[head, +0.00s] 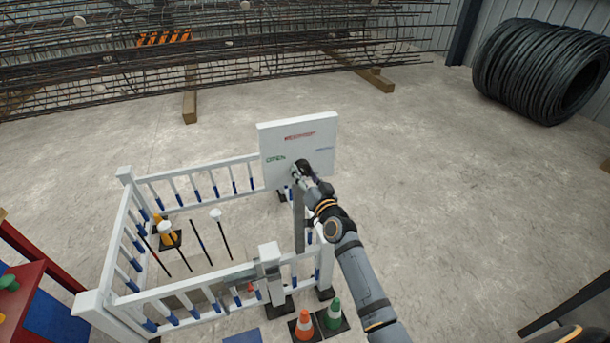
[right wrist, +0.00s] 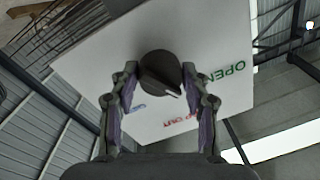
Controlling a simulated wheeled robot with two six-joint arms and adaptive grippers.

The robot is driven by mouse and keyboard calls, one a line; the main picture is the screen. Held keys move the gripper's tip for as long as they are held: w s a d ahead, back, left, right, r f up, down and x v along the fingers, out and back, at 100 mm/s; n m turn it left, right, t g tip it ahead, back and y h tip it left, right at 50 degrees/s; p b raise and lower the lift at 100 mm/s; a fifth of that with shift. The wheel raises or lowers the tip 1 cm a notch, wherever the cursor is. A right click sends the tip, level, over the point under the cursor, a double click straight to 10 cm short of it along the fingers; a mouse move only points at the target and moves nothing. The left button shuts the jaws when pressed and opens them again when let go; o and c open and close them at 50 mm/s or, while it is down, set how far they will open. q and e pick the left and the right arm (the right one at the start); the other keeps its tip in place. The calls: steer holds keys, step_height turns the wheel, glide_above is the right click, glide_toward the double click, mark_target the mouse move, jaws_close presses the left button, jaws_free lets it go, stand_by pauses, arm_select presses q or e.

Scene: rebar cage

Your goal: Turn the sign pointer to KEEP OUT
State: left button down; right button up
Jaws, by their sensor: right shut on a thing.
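The white sign board (head: 285,128) stands upright at the far right corner of the white fence. It bears a green OPEN (head: 276,158) on the left, a red word (head: 300,136) at the top and a small bluish word (head: 323,149) on the right. In the right wrist view the dark round pointer knob (right wrist: 160,72) sits between my fingers; its tip is directed between OPEN (right wrist: 228,72) and the partly hidden red "OUT" lettering (right wrist: 180,122). My right gripper (head: 299,169) is at the board's face, shut on the pointer. My left gripper is out of view.
The white fence (head: 200,164) encloses cones and several thin rods. An orange cone (head: 304,323) and a green cone (head: 333,314) stand in front. A rebar cage (head: 230,50) lies behind, a black coil (head: 545,70) at the back right.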

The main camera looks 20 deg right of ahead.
steer(key=m, duration=0.5)
steer(key=shift+a+m, duration=0.1)
steer(key=shift+m, duration=0.2)
stand_by(0.5)
steer(key=o, duration=1.2)
steer(key=shift+c, duration=0.2)
steer(key=shift+s, duration=0.1)
steer(key=s, duration=1.1)
steer(key=shift+s+d+f, duration=0.35)
steer(key=shift+s+d, duration=0.05)
steer(key=shift+d, duration=0.05)
steer(key=shift+f, duration=0.1)
